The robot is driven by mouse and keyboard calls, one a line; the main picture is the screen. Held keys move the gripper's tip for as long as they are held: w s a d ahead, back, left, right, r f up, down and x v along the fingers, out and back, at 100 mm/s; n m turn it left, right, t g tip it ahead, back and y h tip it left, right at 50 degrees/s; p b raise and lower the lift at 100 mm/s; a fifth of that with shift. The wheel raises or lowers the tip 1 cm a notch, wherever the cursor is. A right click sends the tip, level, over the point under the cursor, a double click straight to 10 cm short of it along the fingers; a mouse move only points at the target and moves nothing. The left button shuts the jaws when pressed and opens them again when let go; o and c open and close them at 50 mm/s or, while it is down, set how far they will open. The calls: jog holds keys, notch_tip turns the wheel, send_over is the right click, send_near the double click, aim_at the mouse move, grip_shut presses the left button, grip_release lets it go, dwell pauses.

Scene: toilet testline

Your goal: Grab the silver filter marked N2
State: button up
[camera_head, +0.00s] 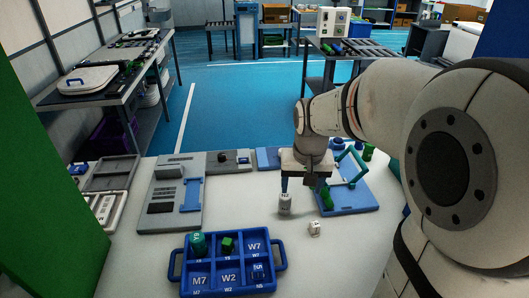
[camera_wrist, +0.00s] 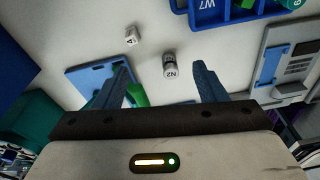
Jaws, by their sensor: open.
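The silver filter marked N2 (camera_wrist: 170,66) is a small upright cylinder with a pale top on the white table. In the head view the filter (camera_head: 285,206) stands just below my gripper's left finger. My gripper (camera_head: 305,192) is open and empty, pointing down above the table. In the wrist view the filter lies in the gap between the two fingertips, nearer the right one, and beyond them; nothing shows it touching either finger.
A small white lettered piece (camera_head: 315,229) stands right of the filter. A blue-grey fixture (camera_head: 358,197) with green parts is behind my gripper to the right. A grey device (camera_head: 170,200) is at the left. A green panel (camera_head: 45,190) bounds the left side. Table between tray and fixture is mostly clear.

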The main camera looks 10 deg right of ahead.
jog(key=w+f+m+g, duration=0.1)
jog(key=w+f, duration=0.7)
jog(key=w, duration=0.1)
jog(key=m+b, duration=0.1)
send_over(285, 203)
jog(key=w, duration=0.2)
jog(key=shift+g, duration=0.4)
jog(key=f, duration=0.7)
jog(key=shift+s+d+f, duration=0.15)
jog(key=shift+d+f, duration=0.05)
jog(key=shift+f, duration=0.45)
jog(key=f, duration=0.2)
jog(key=f+p, duration=0.1)
jog(key=f, duration=0.4)
jog(key=shift+w+f+p, duration=0.25)
jog(key=shift+f+p, duration=0.1)
jog(key=shift+f, duration=0.05)
jog(key=shift+c, duration=0.2)
jog(key=c, duration=1.1)
